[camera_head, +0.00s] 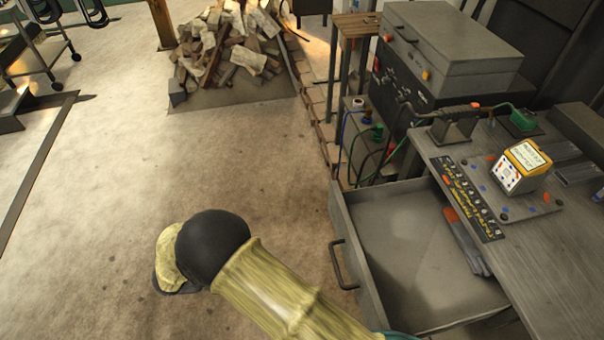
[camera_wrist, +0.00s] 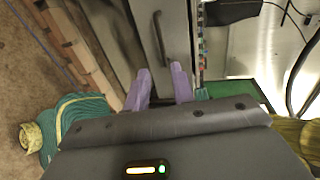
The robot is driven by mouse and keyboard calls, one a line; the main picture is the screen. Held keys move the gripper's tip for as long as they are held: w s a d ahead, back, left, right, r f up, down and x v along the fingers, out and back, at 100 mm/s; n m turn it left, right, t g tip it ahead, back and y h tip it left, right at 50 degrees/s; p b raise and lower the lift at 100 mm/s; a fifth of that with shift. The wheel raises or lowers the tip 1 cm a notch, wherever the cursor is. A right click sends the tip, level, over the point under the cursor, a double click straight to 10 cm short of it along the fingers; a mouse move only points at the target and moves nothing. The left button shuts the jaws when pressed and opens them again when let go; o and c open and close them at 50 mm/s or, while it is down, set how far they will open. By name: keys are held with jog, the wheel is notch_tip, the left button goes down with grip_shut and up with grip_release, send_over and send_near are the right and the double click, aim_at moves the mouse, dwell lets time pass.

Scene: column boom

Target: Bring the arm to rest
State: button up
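My gripper (camera_wrist: 161,78) shows in the wrist view with two purple fingers apart and nothing between them. Beyond the fingertips is a grey front with a dark bar handle (camera_wrist: 161,38). I cannot tell the distance, but no contact shows. In the head view my arm reaches out from the bottom edge, bent at a black joint over the floor, left of the bench. My gripper is not visible there.
A grey drawer (camera_head: 391,285) stands pulled out from the workbench (camera_head: 560,260), close to the right of my arm. A yellow-topped device (camera_head: 524,166) sits on the bench. Rubble (camera_head: 235,50) lies at the back. The floor (camera_head: 110,180) to the left is clear.

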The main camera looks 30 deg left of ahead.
jog(key=shift+w, duration=0.1)
jog(key=w+d+r+m+g+y+p, duration=0.3)
jog(key=w+d+r+m+g, duration=0.3)
jog(key=d+m, duration=0.4)
jog(key=w+d+r+m+g+y+p, duration=0.2)
jog(key=w+d+r+m+g, duration=0.4)
jog(key=d+m, duration=0.4)
jog(key=d+r+m+t+y+p, duration=0.2)
jog(key=d+r+m, duration=0.3)
jog(key=d+m, duration=0.4)
jog(key=d+r+m+t+y+p, duration=0.3)
jog(key=d+r+m+y, duration=0.2)
jog(key=d+m, duration=0.4)
jog(key=r+m, duration=0.1)
jog(key=m, duration=0.4)
jog(key=shift+w+d+r+m, duration=0.25)
jog(key=shift+w+d+m, duration=0.05)
jog(key=shift+d, duration=0.05)
